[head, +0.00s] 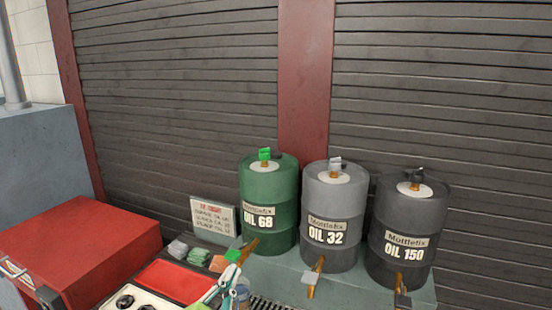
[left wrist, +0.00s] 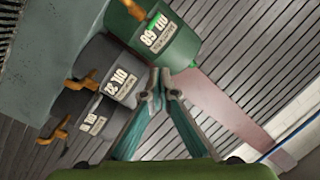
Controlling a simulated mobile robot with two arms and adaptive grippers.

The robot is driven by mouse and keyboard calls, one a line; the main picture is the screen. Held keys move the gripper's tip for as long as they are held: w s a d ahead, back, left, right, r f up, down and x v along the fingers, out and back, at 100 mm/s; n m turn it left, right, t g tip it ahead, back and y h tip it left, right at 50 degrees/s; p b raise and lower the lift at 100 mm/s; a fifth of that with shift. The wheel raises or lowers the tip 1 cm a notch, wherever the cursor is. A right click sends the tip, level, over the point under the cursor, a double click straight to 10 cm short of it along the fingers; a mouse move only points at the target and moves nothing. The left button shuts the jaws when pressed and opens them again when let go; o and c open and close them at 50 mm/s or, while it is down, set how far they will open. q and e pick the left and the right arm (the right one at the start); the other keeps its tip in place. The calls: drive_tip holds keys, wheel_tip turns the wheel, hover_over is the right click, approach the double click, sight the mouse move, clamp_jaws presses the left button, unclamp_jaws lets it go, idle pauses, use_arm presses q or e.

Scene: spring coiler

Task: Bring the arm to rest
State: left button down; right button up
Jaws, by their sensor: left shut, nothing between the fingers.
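My left gripper (head: 225,282) shows at the bottom middle of the head view, in front of the green OIL 68 drum (head: 268,190). Its fingers also show in the left wrist view (left wrist: 161,74), with their tips together and nothing between them. Behind it in the wrist view are the OIL 68 drum (left wrist: 185,25) and the grey OIL 32 drum (left wrist: 100,60). The lower part of my left arm is cut off by the frame edge. My right gripper is in neither view.
The grey OIL 32 drum (head: 333,200) and dark OIL 150 drum (head: 408,220) stand to the right, with taps jutting forward. A red cabinet (head: 80,240) stands farther left.

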use_arm(q)
drive_tip(key=s+a+f+n+g+y, duration=0.1)
drive_tip(key=s+a+f+n+g, duration=0.15)
drive_tip(key=f, duration=0.35)
drive_tip(key=s+a+f+n+g+y, duration=0.1)
drive_tip(key=s+a+f+n+g, duration=0.15)
drive_tip(key=f, duration=0.35)
drive_tip(key=s+a+f+n+g, duration=0.25)
drive_tip(key=s+f, duration=0.25)
drive_tip(key=s, duration=0.3)
drive_tip(key=s+a+f+n+g+y, duration=0.1)
drive_tip(key=s+f+g, duration=0.35)
drive_tip(key=s, duration=0.45)
drive_tip(key=s+a+f+n+g, duration=0.1)
drive_tip(key=s+a+f+g, duration=0.1)
drive_tip(key=s+f, duration=0.5)
drive_tip(key=s+f+g, duration=0.2)
drive_tip(key=s+f, duration=0.1)
drive_tip(key=f, duration=2.3)
drive_tip(key=s+a+f, duration=0.3)
drive_tip(key=s+f, duration=1.2)
drive_tip(key=s, duration=0.1)
drive_tip(key=shift+s+a+f+g+b, duration=0.2)
drive_tip(key=shift+s+f+g+b, duration=0.1)
drive_tip(key=shift+f+g+b, duration=0.1)
